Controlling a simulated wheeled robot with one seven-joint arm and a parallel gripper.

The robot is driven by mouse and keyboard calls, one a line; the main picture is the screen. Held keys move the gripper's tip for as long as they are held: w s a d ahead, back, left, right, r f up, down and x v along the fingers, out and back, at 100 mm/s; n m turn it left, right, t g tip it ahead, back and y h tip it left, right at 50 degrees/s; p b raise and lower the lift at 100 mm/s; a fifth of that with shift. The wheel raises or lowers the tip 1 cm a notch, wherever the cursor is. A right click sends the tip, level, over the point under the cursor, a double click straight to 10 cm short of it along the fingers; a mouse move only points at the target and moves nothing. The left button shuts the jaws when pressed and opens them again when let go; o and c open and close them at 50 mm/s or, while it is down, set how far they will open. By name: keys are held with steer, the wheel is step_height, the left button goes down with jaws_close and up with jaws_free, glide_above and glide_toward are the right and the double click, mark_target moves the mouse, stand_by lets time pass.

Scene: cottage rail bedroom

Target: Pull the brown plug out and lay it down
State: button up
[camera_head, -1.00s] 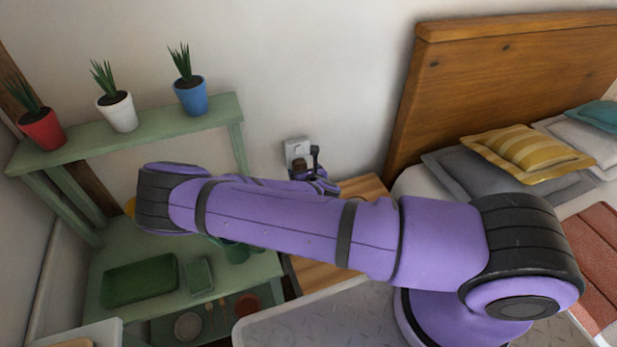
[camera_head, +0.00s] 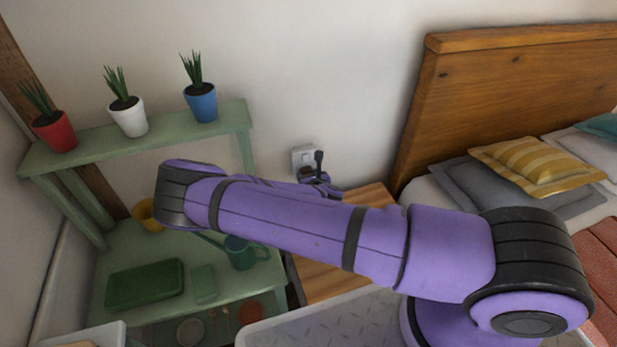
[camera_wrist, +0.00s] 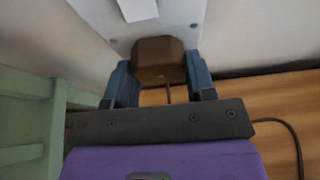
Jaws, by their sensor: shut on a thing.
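The brown plug (camera_wrist: 159,60) is between the two blue-grey fingers of my gripper (camera_wrist: 161,82) in the wrist view. My gripper is shut on its sides. The plug overlaps the lower part of the pale wall socket plate (camera_wrist: 182,14); I cannot tell whether its pins are in the socket. A thin cord (camera_wrist: 169,94) runs down from the plug. In the head view the socket plate (camera_head: 304,156) is on the wall above the wooden bedside surface, and my gripper (camera_head: 306,174) is just below it. The plug is mostly hidden there by my gripper.
The wooden top (camera_head: 368,196) under the socket has bare room. A dark cable (camera_wrist: 297,145) curves over wood at right in the wrist view. A green shelf (camera_head: 150,138) holds potted plants, with a green watering can (camera_head: 240,254) below. The bed headboard (camera_head: 500,95) stands right.

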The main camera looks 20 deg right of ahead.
steer(key=shift+s, duration=2.7)
steer(key=shift+s, duration=0.1)
